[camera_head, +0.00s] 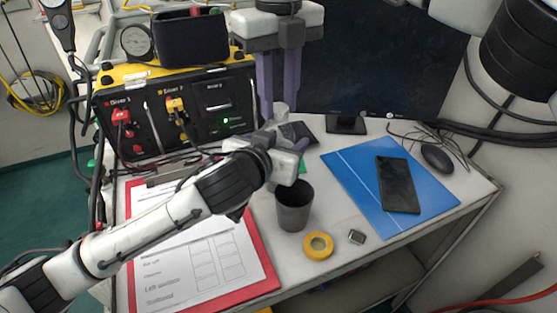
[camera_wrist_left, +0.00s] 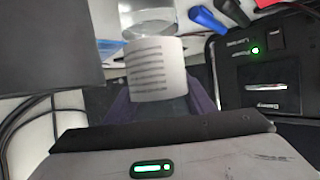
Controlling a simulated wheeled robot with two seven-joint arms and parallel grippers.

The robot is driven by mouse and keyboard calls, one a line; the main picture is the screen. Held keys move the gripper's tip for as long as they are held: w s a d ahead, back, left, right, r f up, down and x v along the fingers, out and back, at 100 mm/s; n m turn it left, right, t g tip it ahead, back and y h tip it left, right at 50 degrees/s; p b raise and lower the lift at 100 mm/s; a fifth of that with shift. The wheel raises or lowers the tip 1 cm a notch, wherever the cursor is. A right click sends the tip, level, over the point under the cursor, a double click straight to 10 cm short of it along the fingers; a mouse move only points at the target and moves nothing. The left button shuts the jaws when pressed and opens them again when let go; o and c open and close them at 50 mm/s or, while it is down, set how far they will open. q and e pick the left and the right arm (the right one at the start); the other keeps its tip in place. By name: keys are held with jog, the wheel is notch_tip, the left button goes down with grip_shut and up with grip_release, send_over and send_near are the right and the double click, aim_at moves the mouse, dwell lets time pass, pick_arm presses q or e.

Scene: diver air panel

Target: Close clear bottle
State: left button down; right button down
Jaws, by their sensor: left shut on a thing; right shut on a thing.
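The clear bottle (camera_head: 286,131) is between my two grippers in the head view, partly hidden by my left gripper. In the left wrist view the bottle (camera_wrist_left: 155,68) shows a white label with printed lines and a clear part beyond it. My left gripper (camera_head: 293,146) is shut on the bottle from the side. My right gripper (camera_head: 279,106) comes down from above, its purple fingers shut on a small pale grey piece (camera_head: 279,112) at the bottle's top. I cannot tell whether this piece is a separate cap or how it sits on the bottle.
A dark cup (camera_head: 294,212), a yellow tape roll (camera_head: 318,245) and a small metal piece (camera_head: 357,237) stand in front. A red clipboard (camera_head: 262,283) lies under my left arm. The diver panel (camera_head: 190,120) is behind left; a monitor (camera_head: 375,60) and blue mat (camera_head: 350,162) are right.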

jog(key=m, duration=0.8)
jog(key=shift+m, duration=0.4)
jog(key=m, duration=0.8)
jog(key=c, duration=1.3)
grip_release()
jog(key=shift+r, duration=3.7)
